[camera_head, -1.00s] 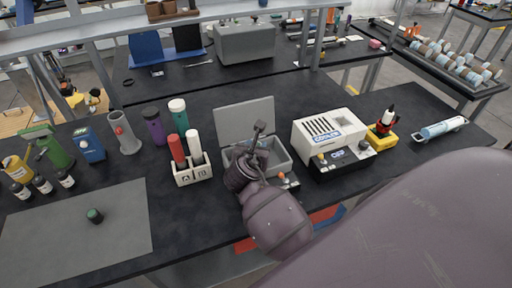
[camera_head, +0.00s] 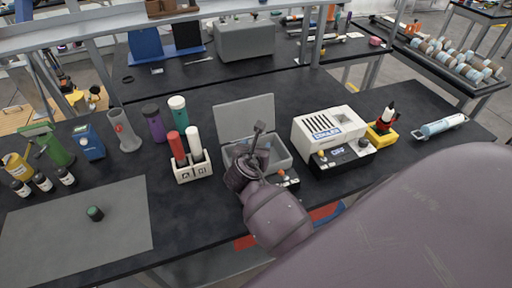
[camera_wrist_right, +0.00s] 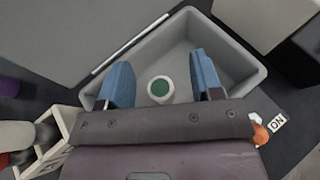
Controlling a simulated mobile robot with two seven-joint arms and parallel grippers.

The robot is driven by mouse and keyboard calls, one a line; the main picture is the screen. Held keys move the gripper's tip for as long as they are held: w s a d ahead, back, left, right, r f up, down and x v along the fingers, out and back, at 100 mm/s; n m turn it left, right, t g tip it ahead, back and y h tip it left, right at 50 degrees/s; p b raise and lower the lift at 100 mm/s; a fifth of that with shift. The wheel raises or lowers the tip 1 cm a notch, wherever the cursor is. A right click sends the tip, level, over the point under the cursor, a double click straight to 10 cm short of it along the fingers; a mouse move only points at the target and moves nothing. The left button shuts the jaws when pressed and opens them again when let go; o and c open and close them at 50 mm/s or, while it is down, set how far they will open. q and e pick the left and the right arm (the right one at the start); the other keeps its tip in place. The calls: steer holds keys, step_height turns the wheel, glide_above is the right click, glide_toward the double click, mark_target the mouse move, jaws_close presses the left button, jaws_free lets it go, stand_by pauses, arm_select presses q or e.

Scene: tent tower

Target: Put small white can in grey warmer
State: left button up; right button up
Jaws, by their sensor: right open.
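The grey warmer (camera_head: 285,159) is an open grey bin with its lid (camera_head: 245,117) raised behind it, near the middle of the black table. In the right wrist view its inside (camera_wrist_right: 208,38) is seen from above. My right gripper (camera_wrist_right: 161,83) is open over the warmer, with one blue finger on each side of the can and gaps between. In the head view my right gripper (camera_head: 259,135) hides the can. My left gripper is not in view.
A two-slot holder (camera_head: 193,172) with red and white tubes stands left of the warmer. A white cooler (camera_head: 328,133) stands right of it. A dark green-topped can (camera_head: 95,213) stands on the grey mat (camera_head: 120,242). Bottles and cups line the left.

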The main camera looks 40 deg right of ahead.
steer(key=shift+r, duration=0.1)
steer(key=shift+r, duration=0.3)
steer(key=v, duration=1.2)
steer(key=shift+r, duration=0.2)
